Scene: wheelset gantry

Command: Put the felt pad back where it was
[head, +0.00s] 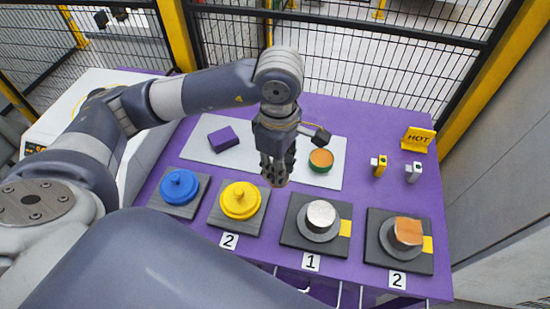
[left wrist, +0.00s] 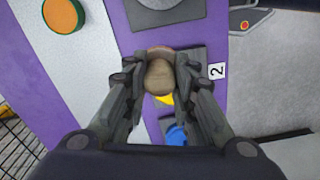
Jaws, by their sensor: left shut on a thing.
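My left gripper (head: 276,178) is shut on a brown, rounded piece, seen between its fingers in the left wrist view (left wrist: 159,76). I cannot tell for sure that this piece is the felt pad. The gripper is above the purple table, near the front edge of a pale mat (head: 200,161), between the yellow lid (head: 240,200) and the silver cylinder (head: 321,214). A purple block (head: 223,139) and a green piece with an orange top (head: 321,160) lie on the mat. The fingers mostly hide the held piece in the head view. My right gripper is not in view.
A blue lid (head: 179,186) sits on a dark plate at the left. A copper-coloured block (head: 407,232) stands on a plate at the right. A yellow HOT sign (head: 417,140) and two small clips stand at the back right. Wire fencing is behind the table.

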